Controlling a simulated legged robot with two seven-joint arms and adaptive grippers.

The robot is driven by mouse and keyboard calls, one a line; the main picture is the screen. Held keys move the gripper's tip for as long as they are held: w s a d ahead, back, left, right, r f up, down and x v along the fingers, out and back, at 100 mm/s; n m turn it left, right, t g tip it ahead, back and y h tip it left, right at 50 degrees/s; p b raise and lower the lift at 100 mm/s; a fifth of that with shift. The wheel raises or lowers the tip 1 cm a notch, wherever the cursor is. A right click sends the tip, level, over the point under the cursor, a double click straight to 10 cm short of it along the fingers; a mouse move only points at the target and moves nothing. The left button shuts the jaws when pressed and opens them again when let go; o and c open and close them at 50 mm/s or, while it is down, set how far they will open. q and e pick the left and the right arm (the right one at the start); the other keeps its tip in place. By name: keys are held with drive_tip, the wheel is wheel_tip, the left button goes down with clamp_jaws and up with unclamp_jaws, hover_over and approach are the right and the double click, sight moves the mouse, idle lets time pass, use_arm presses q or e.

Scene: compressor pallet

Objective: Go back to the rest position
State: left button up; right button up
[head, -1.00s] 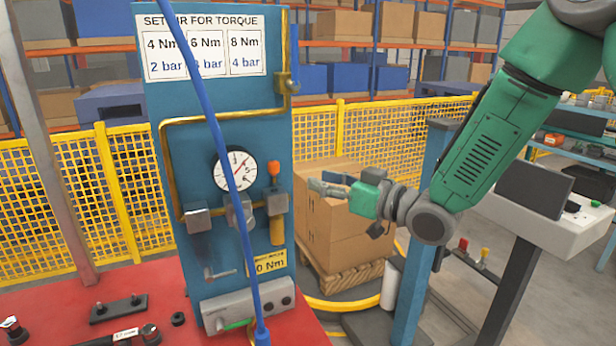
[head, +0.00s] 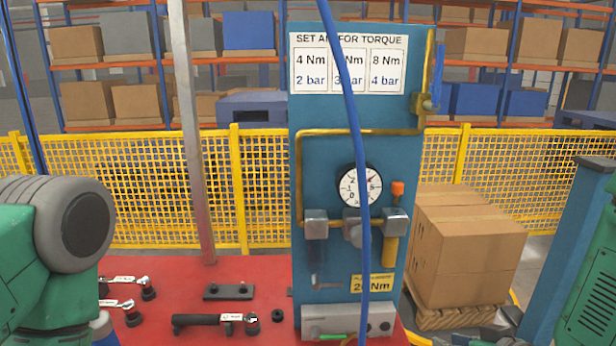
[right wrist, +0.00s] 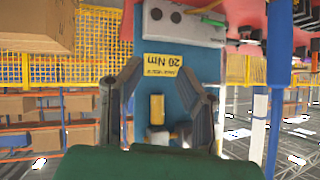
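My right gripper (right wrist: 160,75) shows in the right wrist view with its two dark fingers spread apart and nothing between them. Behind the gap is the blue torque panel (right wrist: 148,52), upside down in that view, with its yellow 20 Nm label. In the head view only a green link of my right arm shows at the right edge; its gripper is outside the picture. A green and grey part of my left arm fills the lower left, and the left gripper is not seen. The blue panel (head: 310,240) stands upright with its gauge (head: 358,187), apart from both visible arms.
The red table (head: 260,275) carries several black-and-silver wrenches (head: 215,319) and a dark holder plate (head: 229,292). A blue hose (head: 352,120) hangs before the panel. Cartons (head: 465,250) stand on a pallet at right. A yellow fence (head: 150,190) runs behind.

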drive_tip(key=s+d+f+m+g+h, duration=0.1)
drive_tip(key=s+f+g, duration=0.2)
drive_tip(key=s+f, duration=0.5)
drive_tip(key=s+d+f+m+g+h, duration=0.15)
drive_tip(key=s+f+g, duration=0.25)
drive_tip(key=s, duration=0.8)
drive_tip(key=s+f+g+h, duration=0.25)
drive_tip(key=s+f, duration=0.35)
drive_tip(key=s, duration=0.5)
drive_tip(key=w+a+f+n+b, duration=0.1)
drive_tip(key=w+f+b, duration=0.2)
drive_tip(key=f+b, duration=0.7)
drive_tip(key=shift+a+f+y+b, duration=0.2)
drive_tip(key=shift+y+b, duration=0.2)
drive_tip(key=shift+b, duration=0.25)
drive_tip(key=shift+w, duration=0.1)
